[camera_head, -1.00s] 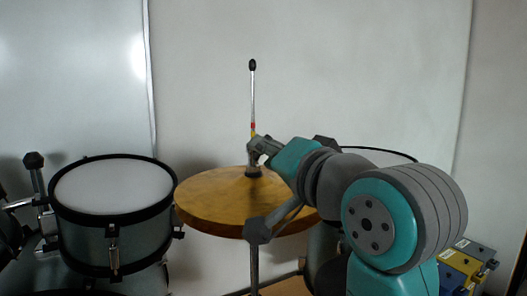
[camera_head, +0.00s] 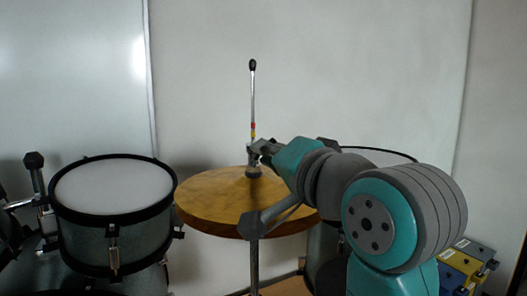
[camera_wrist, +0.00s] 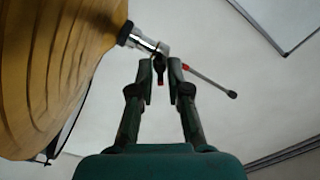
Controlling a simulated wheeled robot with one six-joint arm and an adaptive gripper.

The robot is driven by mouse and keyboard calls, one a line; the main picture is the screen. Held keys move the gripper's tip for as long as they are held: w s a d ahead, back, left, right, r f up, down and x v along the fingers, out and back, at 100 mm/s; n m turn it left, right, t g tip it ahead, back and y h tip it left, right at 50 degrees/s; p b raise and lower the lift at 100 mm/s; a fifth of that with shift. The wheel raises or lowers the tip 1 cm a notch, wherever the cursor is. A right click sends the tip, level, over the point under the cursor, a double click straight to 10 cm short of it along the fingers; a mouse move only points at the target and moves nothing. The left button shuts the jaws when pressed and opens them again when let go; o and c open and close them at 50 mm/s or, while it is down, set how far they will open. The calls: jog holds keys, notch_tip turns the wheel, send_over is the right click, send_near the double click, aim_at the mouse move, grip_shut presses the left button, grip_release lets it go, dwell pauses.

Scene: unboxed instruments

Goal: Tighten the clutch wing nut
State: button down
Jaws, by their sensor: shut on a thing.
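The clutch (camera_wrist: 143,40) sits on the rod above the hi-hat cymbal (camera_head: 205,208). Its dark wing nut (camera_wrist: 160,64) projects from the clutch's side in the wrist view. My gripper (camera_wrist: 160,74) has one finger on each side of the wing nut and is shut on it. In the head view my gripper (camera_head: 257,152) is at the rod just above the cymbal and hides most of the clutch. Exact finger contact is too small to make out. The thin rod (camera_head: 252,98) stands upright with red and yellow bands and a black tip.
A drum (camera_head: 113,188) with a white head stands left of the cymbal. Several coloured pedal-like boxes (camera_head: 462,262) lie at the lower right. A pale wall (camera_head: 350,70) is behind, with clear space above the cymbal.

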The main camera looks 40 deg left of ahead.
jog(key=m, duration=0.3)
jog(key=shift+m, duration=0.3)
jog(key=shift+m, duration=0.8)
jog(key=c, duration=1.2)
grip_release()
jog(key=shift+o, duration=0.2)
jog(key=shift+d, duration=0.1)
jog(key=shift+v, duration=2.9)
jog(key=shift+s, duration=0.1)
